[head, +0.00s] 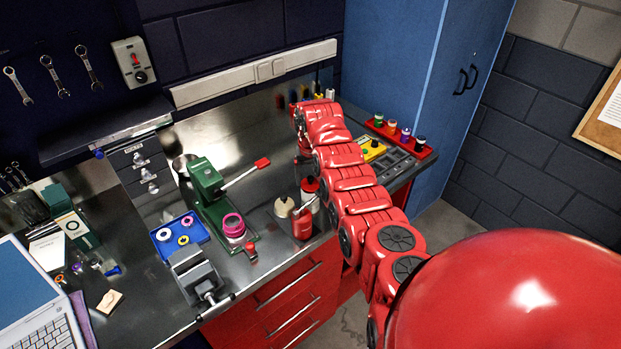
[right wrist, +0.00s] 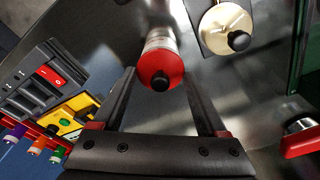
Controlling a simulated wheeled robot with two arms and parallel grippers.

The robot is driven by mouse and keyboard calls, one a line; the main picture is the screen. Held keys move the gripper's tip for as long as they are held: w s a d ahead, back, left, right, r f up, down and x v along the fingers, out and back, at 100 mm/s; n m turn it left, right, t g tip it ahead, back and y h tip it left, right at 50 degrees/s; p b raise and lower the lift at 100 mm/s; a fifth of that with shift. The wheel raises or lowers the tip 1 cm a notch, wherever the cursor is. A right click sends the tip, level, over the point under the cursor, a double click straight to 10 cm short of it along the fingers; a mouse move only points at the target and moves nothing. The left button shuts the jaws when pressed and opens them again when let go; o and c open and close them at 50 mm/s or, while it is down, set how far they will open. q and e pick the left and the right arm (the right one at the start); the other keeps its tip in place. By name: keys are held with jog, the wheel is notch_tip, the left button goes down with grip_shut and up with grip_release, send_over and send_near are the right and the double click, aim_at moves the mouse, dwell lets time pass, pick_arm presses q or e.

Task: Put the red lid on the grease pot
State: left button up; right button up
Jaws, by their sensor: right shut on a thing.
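The red lid (right wrist: 162,68) with its black knob is between the fingertips of my right gripper (right wrist: 160,80) in the right wrist view. The gripper is shut on it. Behind the lid, in line with it, shows a pale and red cylinder (right wrist: 159,38), which looks like the grease pot. In the head view the red lid (head: 310,186) is above the red pot body (head: 303,227), near the bench's front edge. I cannot tell whether lid and pot touch. My left gripper is not in view.
A cream lid or pot (head: 283,207) with a black knob stands close to the left. The green press (head: 207,178) with its red-handled lever is further left. A red rack of small bottles (head: 400,138) is at the right.

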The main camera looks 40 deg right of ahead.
aim_at(310, 179)
jog(key=shift+f+b, duration=0.35)
jog(key=shift+f, duration=0.25)
jog(key=o, duration=1)
jog(key=shift+o, duration=0.2)
jog(key=shift+r, duration=0.1)
jog(key=shift+s+a+r+p, duration=0.1)
jog(key=shift+r+p, duration=0.55)
jog(key=shift+r, duration=0.7)
jog(key=shift+s+a+r, duration=0.1)
jog(key=shift+s+r, duration=0.05)
jog(key=shift+r, duration=1.1)
jog(key=shift+s+a+r, duration=0.1)
jog(key=shift+r, duration=1.15)
jog(key=r, duration=0.3)
jog(key=shift+s+p, duration=0.25)
jog(key=shift+p, duration=0.05)
